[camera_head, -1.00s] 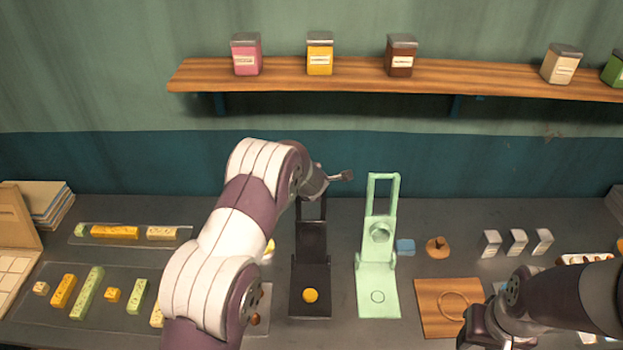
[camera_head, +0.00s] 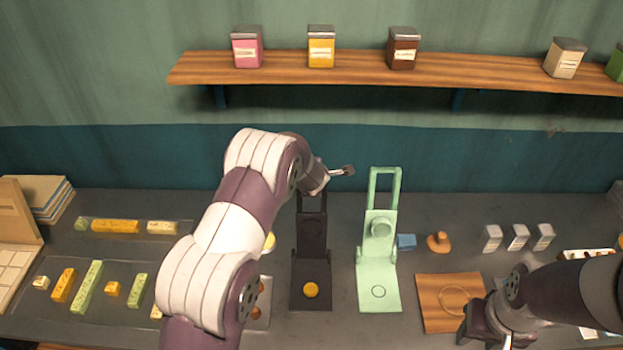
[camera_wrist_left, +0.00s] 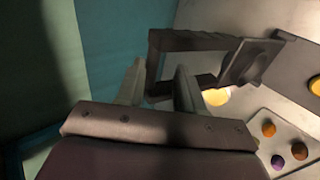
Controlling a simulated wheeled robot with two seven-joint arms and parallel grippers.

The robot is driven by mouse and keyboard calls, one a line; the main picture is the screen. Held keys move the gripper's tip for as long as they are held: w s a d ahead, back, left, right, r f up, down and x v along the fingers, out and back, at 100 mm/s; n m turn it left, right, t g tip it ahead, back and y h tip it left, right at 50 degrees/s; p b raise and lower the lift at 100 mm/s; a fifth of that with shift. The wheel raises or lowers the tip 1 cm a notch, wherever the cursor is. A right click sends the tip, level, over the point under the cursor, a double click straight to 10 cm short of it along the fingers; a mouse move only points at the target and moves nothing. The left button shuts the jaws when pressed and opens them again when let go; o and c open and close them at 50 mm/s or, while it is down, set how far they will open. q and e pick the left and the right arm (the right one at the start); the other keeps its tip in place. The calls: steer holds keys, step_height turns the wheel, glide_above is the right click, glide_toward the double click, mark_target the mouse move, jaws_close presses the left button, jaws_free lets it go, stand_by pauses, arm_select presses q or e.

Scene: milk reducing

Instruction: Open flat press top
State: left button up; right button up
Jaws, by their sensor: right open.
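The dark press (camera_head: 312,240) stands left of the green press (camera_head: 379,225). Its top is raised at the back, and a yellow ball (camera_head: 311,290) lies on its base. The green press also has its top up.
A wooden board (camera_head: 435,300) lies right of the green press. Trays of colored bars (camera_head: 88,287) lie at left. A shelf (camera_head: 350,68) with jars hangs above.

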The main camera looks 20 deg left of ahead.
arm_select(q)
steer(key=b+v, duration=0.1)
steer(key=v, duration=1)
steer(key=shift+s, duration=0.3)
steer(key=shift+d+r, duration=0.1)
